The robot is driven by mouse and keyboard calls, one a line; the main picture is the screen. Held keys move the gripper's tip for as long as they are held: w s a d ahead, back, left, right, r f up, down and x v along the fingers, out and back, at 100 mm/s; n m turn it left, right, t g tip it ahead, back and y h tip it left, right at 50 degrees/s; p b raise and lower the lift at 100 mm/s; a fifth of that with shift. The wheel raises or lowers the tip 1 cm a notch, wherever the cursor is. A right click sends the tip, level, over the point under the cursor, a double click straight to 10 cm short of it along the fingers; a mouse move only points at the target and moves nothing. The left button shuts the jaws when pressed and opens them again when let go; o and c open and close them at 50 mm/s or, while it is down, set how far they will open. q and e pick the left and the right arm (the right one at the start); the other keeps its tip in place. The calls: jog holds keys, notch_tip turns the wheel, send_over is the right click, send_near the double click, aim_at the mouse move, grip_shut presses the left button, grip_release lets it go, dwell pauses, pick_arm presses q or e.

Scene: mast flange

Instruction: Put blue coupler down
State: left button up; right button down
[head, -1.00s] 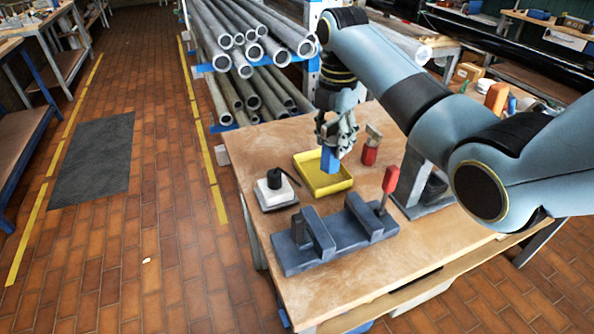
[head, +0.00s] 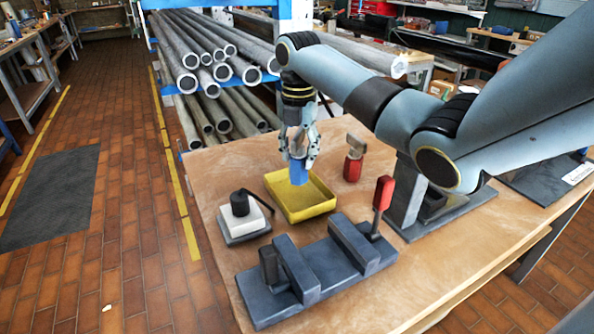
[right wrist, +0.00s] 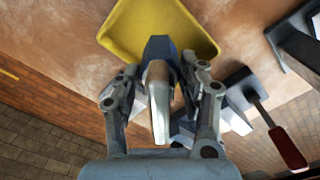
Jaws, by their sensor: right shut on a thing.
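The blue coupler (head: 298,172) is in my right gripper (head: 298,160), which points down over the yellow tray (head: 325,207). The fingers are shut on the coupler's upper part, and its blue lower end is at the tray. I cannot tell whether it touches the tray floor. In the right wrist view the coupler (right wrist: 158,85) sits between the two fingers (right wrist: 160,95), its blue end against the yellow tray (right wrist: 160,20). My left gripper does not show.
A grey clamp fixture with a red handle (head: 383,193) stands in front of the tray. A white block with a black top (head: 243,217) is at its left. A red-based tool (head: 353,165) stands to its right. Pipes (head: 205,60) are racked behind. The bench's front right is clear.

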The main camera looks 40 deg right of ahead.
aim_at(298, 169)
notch_tip(298, 169, down, 3)
jog(key=shift+a+f, duration=0.1)
jog(key=shift+f, duration=0.05)
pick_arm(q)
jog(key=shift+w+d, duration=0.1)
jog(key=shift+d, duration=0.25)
pick_arm(e)
jog(key=shift+f, duration=0.45)
jog(key=c, duration=0.7)
grip_release()
jog(key=shift+f, duration=0.15)
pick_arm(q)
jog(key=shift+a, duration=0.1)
pick_arm(e)
notch_tip(298, 169, up, 12)
jog(key=shift+r+b, duration=0.15)
jog(key=shift+b, duration=0.15)
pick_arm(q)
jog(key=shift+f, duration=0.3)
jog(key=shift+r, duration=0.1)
pick_arm(e)
jog(key=shift+r, duration=0.1)
